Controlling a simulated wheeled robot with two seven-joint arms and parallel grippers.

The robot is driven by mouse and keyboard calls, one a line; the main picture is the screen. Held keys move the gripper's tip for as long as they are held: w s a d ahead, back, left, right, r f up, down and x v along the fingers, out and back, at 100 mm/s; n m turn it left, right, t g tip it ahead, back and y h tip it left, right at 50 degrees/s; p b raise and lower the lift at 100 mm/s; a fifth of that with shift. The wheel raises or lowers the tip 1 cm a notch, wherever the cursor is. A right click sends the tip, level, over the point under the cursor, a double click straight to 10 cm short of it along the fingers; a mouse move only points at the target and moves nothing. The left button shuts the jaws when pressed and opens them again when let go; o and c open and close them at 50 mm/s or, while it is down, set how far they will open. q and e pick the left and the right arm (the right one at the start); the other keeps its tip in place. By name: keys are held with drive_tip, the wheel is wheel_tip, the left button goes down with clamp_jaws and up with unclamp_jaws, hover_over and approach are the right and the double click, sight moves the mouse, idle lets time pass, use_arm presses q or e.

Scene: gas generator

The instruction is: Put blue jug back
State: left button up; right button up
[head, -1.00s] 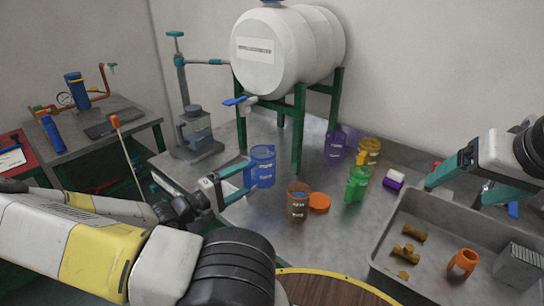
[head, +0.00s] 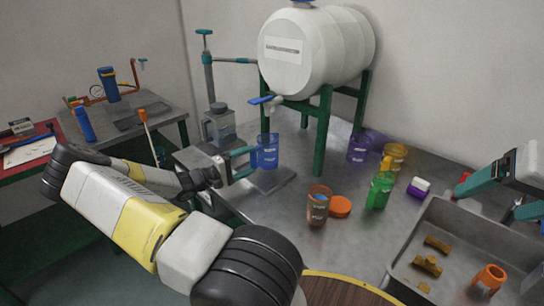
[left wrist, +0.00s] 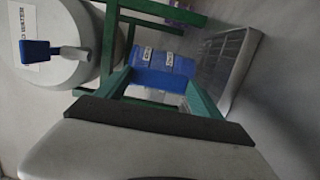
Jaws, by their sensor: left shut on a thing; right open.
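In the left wrist view the jug (left wrist: 162,68) shows between the two teal fingers (left wrist: 155,90). It appears raised off the table; its exact height is hard to tell. My right gripper (head: 488,203) is open and empty above the grey tray at the right.
The white tank (head: 305,52) stands on a green frame. The purple (head: 357,149), yellow (head: 394,158) and green (head: 380,190) jugs stand on the table. A brown jar (head: 317,207) sits beside an orange lid (head: 340,206). A grey tray (head: 410,228) is right; a pump (head: 217,122) is left.

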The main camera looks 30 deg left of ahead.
use_arm(q)
drive_tip(key=shift+f, duration=0.75)
drive_tip(key=shift+f, duration=0.1)
drive_tip(key=o, duration=1.8)
drive_tip(key=shift+f, duration=0.1)
